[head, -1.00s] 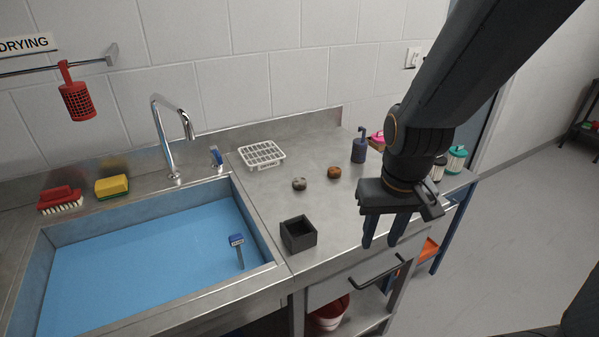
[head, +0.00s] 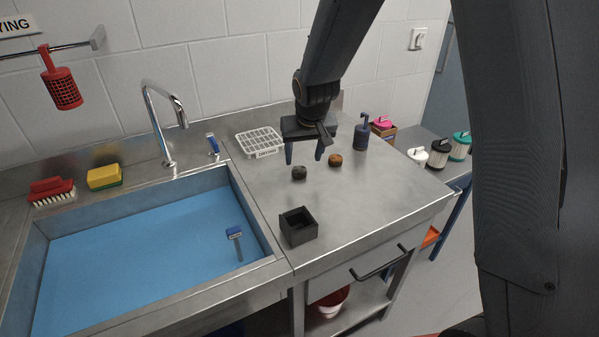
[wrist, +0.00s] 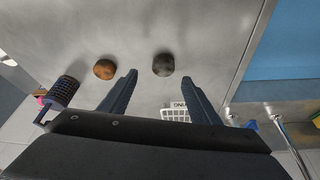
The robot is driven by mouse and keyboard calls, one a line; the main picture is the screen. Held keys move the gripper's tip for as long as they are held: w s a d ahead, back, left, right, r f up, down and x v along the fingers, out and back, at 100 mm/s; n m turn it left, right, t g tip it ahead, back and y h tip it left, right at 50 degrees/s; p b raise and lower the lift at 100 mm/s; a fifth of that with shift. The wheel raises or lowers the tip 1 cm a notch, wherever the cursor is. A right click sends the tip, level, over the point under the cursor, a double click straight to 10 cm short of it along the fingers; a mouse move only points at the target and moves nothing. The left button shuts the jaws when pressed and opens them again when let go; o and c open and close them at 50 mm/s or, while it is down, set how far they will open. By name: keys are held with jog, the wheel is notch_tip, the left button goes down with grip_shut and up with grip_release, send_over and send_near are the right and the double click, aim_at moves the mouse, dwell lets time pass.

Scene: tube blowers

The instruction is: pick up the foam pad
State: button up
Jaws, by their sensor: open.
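Two small round pads lie on the steel counter. One is dark grey (head: 299,173) and the other is orange-brown (head: 335,160); I cannot tell for sure which is the foam pad. My gripper (head: 304,158) is open and empty, pointing down above the counter near the dark pad. In the wrist view, the dark pad (wrist: 163,64) shows just beyond the gap between the fingertips (wrist: 160,78). The orange-brown pad (wrist: 104,69) lies to the left, outside the left finger.
A white drying rack (head: 259,142) stands behind the pads. A black open box (head: 298,227) sits near the front edge, beside the blue sink (head: 150,250). The counter's front right is clear.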

aim_at(299, 169)
jog(key=shift+a+p+x, duration=0.15)
jog(key=shift+p+x, duration=0.4)
jog(key=shift+x, duration=1)
jog(key=shift+a+p+x, duration=0.15)
jog(key=shift+p+x, duration=0.4)
jog(key=shift+x, duration=0.95)
jog(key=shift+s, duration=0.1)
jog(key=c, duration=1.1)
